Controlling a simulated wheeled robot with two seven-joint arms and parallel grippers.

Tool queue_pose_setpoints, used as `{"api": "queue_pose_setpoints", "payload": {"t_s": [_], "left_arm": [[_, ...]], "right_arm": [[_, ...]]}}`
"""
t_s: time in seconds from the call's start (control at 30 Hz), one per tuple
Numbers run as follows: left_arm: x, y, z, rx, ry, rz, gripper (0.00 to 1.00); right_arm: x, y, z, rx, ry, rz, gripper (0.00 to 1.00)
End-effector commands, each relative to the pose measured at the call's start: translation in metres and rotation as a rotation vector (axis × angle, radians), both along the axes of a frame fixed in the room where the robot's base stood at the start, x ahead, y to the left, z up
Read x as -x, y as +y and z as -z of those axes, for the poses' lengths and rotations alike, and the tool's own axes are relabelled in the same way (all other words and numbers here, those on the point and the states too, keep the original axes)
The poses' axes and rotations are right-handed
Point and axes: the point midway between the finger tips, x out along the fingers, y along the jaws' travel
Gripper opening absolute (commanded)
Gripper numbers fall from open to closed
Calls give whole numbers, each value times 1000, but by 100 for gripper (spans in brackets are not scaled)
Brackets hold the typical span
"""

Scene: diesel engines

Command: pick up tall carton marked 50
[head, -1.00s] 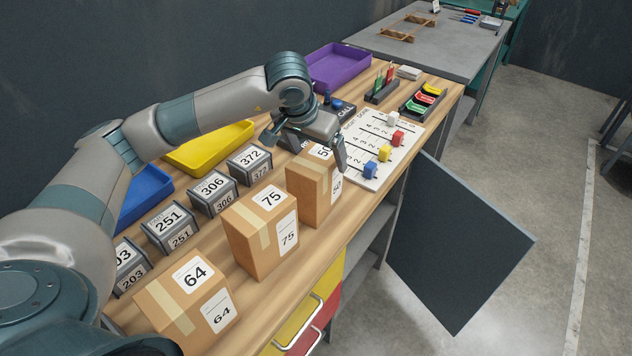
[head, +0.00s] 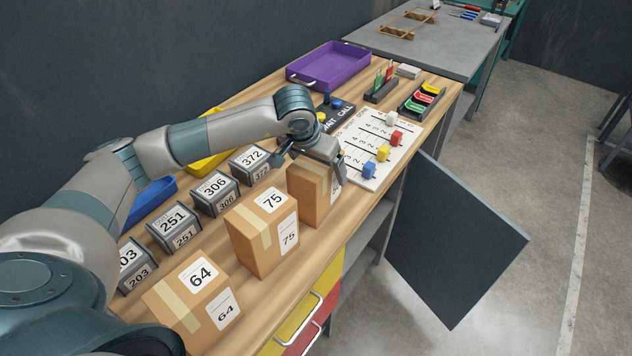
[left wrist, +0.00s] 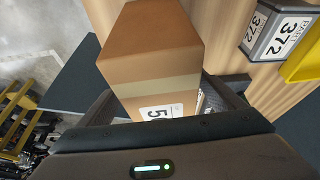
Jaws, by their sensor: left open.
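The tall carton marked 50 (head: 309,194) stands upright on the wooden bench, the farthest of the brown cartons. My left gripper (head: 313,167) is over its top, hiding most of its top label in the head view. In the left wrist view the carton (left wrist: 152,60) reaches in between the two open fingers (left wrist: 165,108), and part of its label reading 5 shows near the palm. I cannot tell whether a finger touches it. My right gripper is not in view.
Cartons marked 75 (head: 262,232) and 64 (head: 192,301) stand nearer. Grey part boxes such as 372 (head: 254,162) line up to the left. A slider board (head: 377,145) lies just beyond the carton. An open cabinet door (head: 455,240) hangs at the right.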

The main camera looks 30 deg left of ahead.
Motion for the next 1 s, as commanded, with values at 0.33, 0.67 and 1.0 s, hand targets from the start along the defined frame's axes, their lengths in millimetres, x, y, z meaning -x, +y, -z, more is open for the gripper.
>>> {"api": "queue_pose_setpoints", "payload": {"t_s": [0.33,0.67,1.0], "left_arm": [[0,0,0,0,-1,0,88],[0,0,1,0,-1,0,88],[0,0,2,0,-2,0,88]], "right_arm": [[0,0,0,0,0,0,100],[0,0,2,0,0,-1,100],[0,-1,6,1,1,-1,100]]}}
